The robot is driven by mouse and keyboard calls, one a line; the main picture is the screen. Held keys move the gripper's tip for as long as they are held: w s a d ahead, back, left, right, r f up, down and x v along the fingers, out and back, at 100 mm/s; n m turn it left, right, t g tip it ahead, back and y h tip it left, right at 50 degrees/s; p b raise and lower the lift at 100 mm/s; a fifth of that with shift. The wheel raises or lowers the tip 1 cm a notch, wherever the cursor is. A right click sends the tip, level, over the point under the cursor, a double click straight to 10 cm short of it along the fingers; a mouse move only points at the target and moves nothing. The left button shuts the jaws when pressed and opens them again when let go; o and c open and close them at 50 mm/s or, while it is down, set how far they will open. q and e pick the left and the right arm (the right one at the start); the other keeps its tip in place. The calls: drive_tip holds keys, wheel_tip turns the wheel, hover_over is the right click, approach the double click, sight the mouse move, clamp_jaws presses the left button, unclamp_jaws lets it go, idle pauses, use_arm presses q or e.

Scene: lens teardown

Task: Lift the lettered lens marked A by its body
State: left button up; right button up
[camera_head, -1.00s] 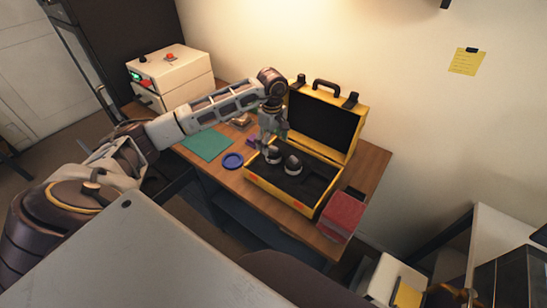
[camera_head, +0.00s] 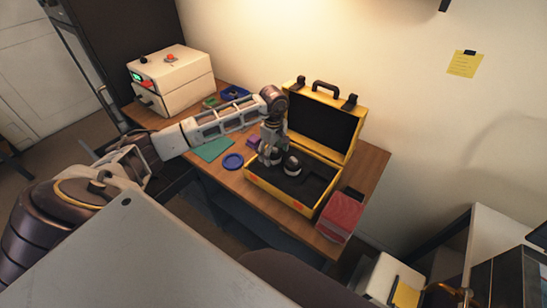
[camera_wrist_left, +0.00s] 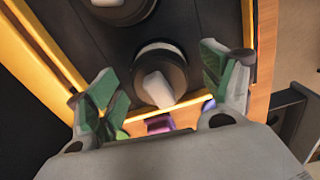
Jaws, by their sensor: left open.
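Two dark lenses with pale tops stand in the black foam of an open yellow case (camera_head: 277,193). One lens (camera_head: 292,165) is near the middle of the case; it shows partly at the top of the left wrist view (camera_wrist_left: 118,8). The other lens (camera_wrist_left: 160,76) is at the case's left end and is mostly hidden by my gripper in the head view. No letter is readable, so I cannot tell which is A. My left gripper (camera_head: 268,158) is open, pointing down above the left-end lens. In the wrist view its green-padded fingers are apart on either side of that lens, not visibly touching it.
The case lid (camera_head: 325,125) stands open behind. A blue ring dish (camera_head: 233,161), a green mat (camera_head: 213,149) and a purple item (camera_head: 253,141) lie left of the case. A red box (camera_head: 341,215) is at the right, and a white machine (camera_head: 170,80) at the back left.

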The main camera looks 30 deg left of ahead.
use_arm(q)
drive_tip(key=shift+f, duration=0.5)
drive_tip(key=shift+c, duration=0.7)
drive_tip(key=c, duration=1)
use_arm(e)
drive_tip(key=shift+a+r, duration=0.1)
drive_tip(key=shift+a, duration=0.15)
